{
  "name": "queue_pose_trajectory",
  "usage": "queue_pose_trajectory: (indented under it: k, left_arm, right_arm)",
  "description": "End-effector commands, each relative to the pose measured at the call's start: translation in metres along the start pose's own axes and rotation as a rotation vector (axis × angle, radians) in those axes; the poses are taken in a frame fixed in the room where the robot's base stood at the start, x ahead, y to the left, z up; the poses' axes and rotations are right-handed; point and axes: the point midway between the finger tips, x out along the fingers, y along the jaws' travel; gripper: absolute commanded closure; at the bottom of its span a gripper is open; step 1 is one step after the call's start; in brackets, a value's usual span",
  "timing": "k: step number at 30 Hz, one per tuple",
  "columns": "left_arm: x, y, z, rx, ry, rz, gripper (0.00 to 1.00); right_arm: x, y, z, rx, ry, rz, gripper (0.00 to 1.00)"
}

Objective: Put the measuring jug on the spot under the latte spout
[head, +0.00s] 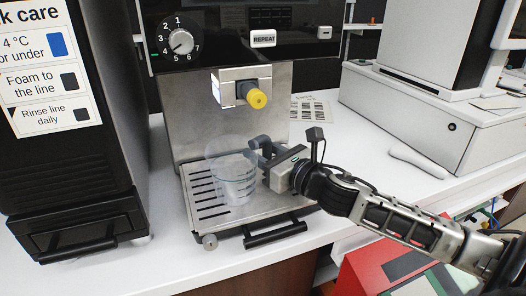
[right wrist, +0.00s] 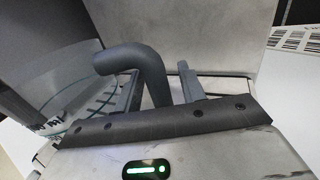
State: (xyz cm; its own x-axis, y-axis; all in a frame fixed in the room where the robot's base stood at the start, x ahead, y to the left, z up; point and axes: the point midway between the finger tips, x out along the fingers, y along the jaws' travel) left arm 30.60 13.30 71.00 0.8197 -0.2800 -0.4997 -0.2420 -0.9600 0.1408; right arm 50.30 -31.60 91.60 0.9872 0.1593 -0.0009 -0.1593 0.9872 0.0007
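The clear measuring jug (head: 236,182) stands upright on the slatted drip tray (head: 207,212), below and slightly left of the yellow-tipped spout (head: 257,98). No label tells whether this is the latte spout. My right gripper (head: 264,160) is at the jug's right side, by its dark curved handle. In the right wrist view the handle (right wrist: 140,62) passes between the fingers (right wrist: 160,92), with a narrow gap to the right finger; the gripper looks open around it. The jug's wall (right wrist: 62,85) shows at left. The handle's lower part is hidden by the gripper. My left gripper is out of view.
The steel coffee machine (head: 190,115) rises behind the tray. A black machine (head: 75,150) stands close at left. A grey till cabinet (head: 430,110) and a pale handheld object (head: 418,160) are at right. A red box (head: 360,270) is below the counter's front edge.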

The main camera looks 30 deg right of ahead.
Motion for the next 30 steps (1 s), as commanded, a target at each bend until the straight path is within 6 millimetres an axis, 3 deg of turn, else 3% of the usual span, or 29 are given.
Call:
queue_pose_trajectory:
  k: [10,30]
  left_arm:
    - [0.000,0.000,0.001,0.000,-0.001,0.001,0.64]
    - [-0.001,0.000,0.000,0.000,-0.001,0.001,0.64]
  right_arm:
    - [-0.011,0.000,0.001,0.000,0.002,0.000,0.60]
    - [-0.106,0.000,0.001,0.005,0.001,-0.002,0.60]
